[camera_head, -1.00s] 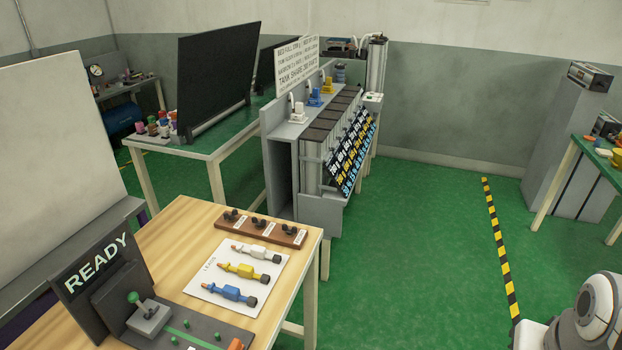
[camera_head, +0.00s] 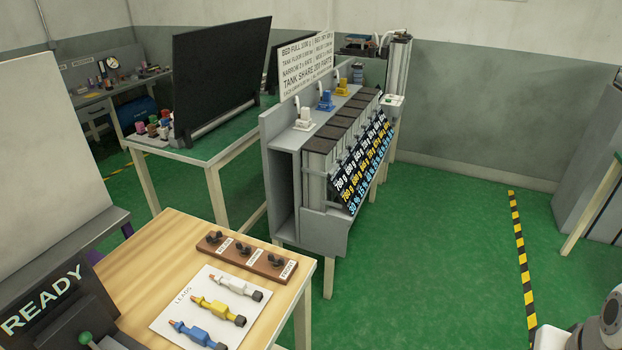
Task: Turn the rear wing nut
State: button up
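A brown wooden block (camera_head: 236,256) lies on the near wooden table (camera_head: 172,232). Three dark wing nuts stand in a row along it, each with a small white label. The left one (camera_head: 215,237) is at the block's far left end, the middle one (camera_head: 243,248) sits between, and the right one (camera_head: 275,260) is at the right end. The right label seems to read FRONT; the other labels are too small to read surely. My gripper is out of view; only a white and grey part of my arm shows at the lower right.
A white LEADS card (camera_head: 180,302) with white, yellow and blue leads lies in front of the block. A READY panel (camera_head: 45,300) stands at the lower left. A grey column cabinet (camera_head: 284,190) stands behind the table. Green floor (camera_head: 430,260) is clear to the right.

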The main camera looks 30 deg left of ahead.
aim_at(215, 239)
jog(key=z, duration=0.05)
jog(key=i, duration=2.55)
jog(key=u, duration=0.7)
jog(key=k, duration=0.1)
jog(key=u, duration=3.3)
jog(key=i, duration=1)
jog(key=u, duration=0.05)
